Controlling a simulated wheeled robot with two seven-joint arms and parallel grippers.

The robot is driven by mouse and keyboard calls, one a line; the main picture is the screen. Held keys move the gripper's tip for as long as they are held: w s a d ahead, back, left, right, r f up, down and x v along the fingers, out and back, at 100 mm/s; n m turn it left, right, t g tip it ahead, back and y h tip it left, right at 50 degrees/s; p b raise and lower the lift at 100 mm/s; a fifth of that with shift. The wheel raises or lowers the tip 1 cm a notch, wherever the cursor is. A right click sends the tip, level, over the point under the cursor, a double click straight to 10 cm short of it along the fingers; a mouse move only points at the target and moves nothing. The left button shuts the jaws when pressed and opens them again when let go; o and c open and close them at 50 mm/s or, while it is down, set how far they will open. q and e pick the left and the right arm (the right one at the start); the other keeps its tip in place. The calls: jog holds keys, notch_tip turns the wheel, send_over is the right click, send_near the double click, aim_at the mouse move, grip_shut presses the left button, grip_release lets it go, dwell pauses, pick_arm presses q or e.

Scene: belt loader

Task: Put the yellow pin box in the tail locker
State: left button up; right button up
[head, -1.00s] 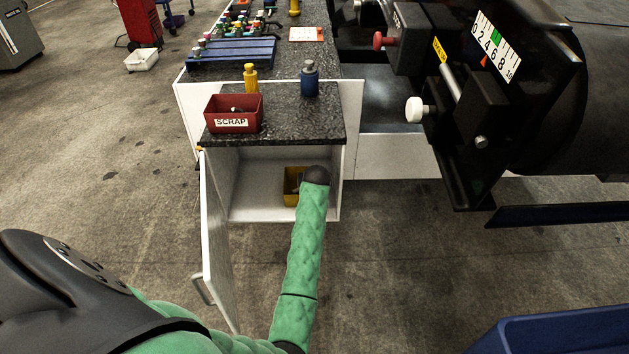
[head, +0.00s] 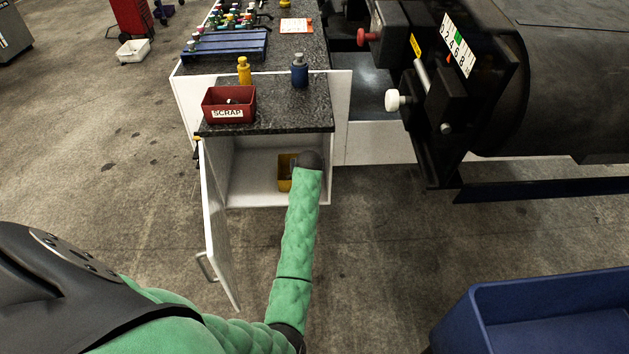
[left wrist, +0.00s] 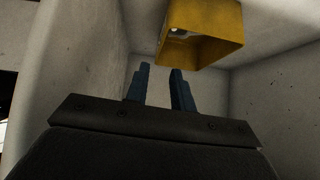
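The yellow pin box (head: 285,173) is inside the open white locker (head: 262,203), partly hidden by my left arm. In the left wrist view the yellow box (left wrist: 204,38) is beyond and above the fingertips, with something light-coloured visible in it. My left gripper (left wrist: 160,76) has its two blue fingers apart with nothing between them; no finger touches the box in that view. In the head view my left arm reaches into the locker and its gripper is hidden. My right gripper is out of view.
The locker door (head: 217,225) stands open at the left. On the dark worktop (head: 280,118) above are a red scrap bin (head: 229,103), a yellow bottle-shaped piece (head: 244,71) and a blue one (head: 300,71). A blue bin (head: 540,310) is at lower right. Black machinery (head: 440,95) stands at right.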

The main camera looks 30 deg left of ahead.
pick_arm(q)
jog(key=s+d+f+m+h, duration=0.25)
jog(key=s+d+f, duration=0.35)
jog(key=s+d, duration=0.5)
jog(key=s+d+f+m+h, duration=0.25)
jog(key=s+d+f, duration=0.35)
jog(key=s+d, duration=0.5)
jog(key=s+d+m+g+h, duration=0.1)
jog(key=s+d+h, duration=0.1)
jog(key=s+d, duration=0.6)
jog(key=s+d+m+g+h, duration=0.1)
jog(key=s+d, duration=0.6)
jog(key=s, duration=0.9)
jog(key=shift+d+f+m+h, duration=0.35)
jog(key=shift+f+m+h, duration=0.15)
jog(key=shift+m, duration=0.2)
